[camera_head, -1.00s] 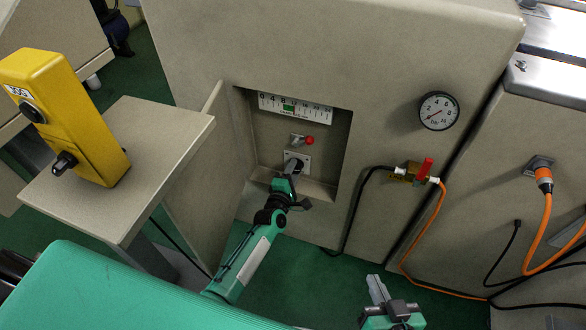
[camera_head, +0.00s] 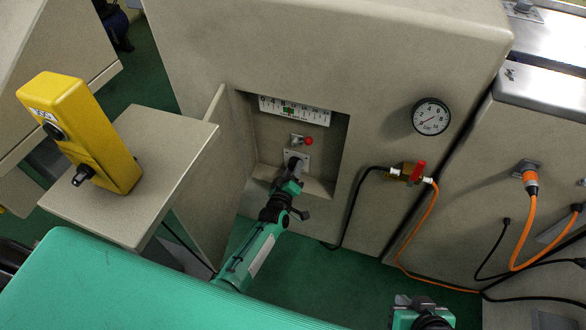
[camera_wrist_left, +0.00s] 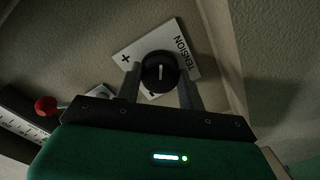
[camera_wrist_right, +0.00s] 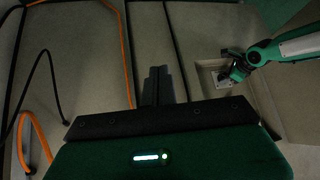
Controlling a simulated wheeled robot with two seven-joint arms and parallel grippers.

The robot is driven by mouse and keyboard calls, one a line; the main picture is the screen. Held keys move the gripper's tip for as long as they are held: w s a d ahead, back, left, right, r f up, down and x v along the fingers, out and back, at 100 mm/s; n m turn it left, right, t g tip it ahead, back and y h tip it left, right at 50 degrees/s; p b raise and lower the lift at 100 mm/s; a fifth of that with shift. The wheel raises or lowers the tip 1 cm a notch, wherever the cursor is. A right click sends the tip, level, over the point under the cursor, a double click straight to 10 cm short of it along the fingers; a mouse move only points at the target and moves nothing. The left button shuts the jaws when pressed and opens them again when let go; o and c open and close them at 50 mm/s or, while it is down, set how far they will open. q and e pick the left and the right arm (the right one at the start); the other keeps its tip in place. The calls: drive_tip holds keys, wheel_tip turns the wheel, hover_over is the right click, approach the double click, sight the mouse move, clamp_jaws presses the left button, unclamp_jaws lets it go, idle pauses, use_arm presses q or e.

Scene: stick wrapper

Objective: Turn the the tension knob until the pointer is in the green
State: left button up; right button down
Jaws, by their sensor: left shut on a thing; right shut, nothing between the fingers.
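The black tension knob (camera_wrist_left: 160,72) sits on a white plate (camera_wrist_left: 184,62) marked TENSION in the left wrist view, its white line running along the picture's upright. My left gripper (camera_head: 295,168) is in the recess, its fingers on both sides of the knob, shut on it. The white scale (camera_head: 310,112) with a green patch (camera_head: 288,110) is above the knob in the head view. The pointer cannot be made out clearly. My right gripper (camera_wrist_right: 158,88) is shut and empty, low in front of the cabinet.
A red-tipped toggle (camera_head: 308,141) is between scale and knob. A pressure gauge (camera_head: 431,117), a red valve handle (camera_head: 417,172) and orange hoses (camera_head: 533,222) are at the right. A yellow box (camera_head: 82,130) stands on a side shelf (camera_head: 178,150) at the left.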

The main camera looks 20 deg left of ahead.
use_arm(q)
drive_tip(key=shift+f+m+p, duration=0.1)
drive_tip(key=shift+m+p, duration=0.2)
drive_tip(key=shift+m, duration=1)
use_arm(e)
drive_tip(key=shift+s+d+r+g+h, duration=0.2)
drive_tip(key=shift+s+d+g+h, duration=0.15)
drive_tip(key=shift+s+d, duration=0.3)
drive_tip(key=shift+w+d, duration=0.1)
drive_tip(key=shift+d, duration=0.05)
use_arm(q)
drive_tip(key=o, duration=1)
drive_tip(key=shift+s+p, duration=1.05)
drive_tip(key=shift+s, duration=5.9)
use_arm(e)
drive_tip(key=shift+s+d+f+m+g+h, duration=0.15)
drive_tip(key=shift+s+d+g+h, duration=0.1)
drive_tip(key=shift+s+d+g, duration=0.35)
drive_tip(key=shift+s+d+r+m+g+h, duration=0.1)
drive_tip(key=shift+s+d+m+g+h, duration=0.1)
drive_tip(key=shift+s+d+g, duration=0.35)
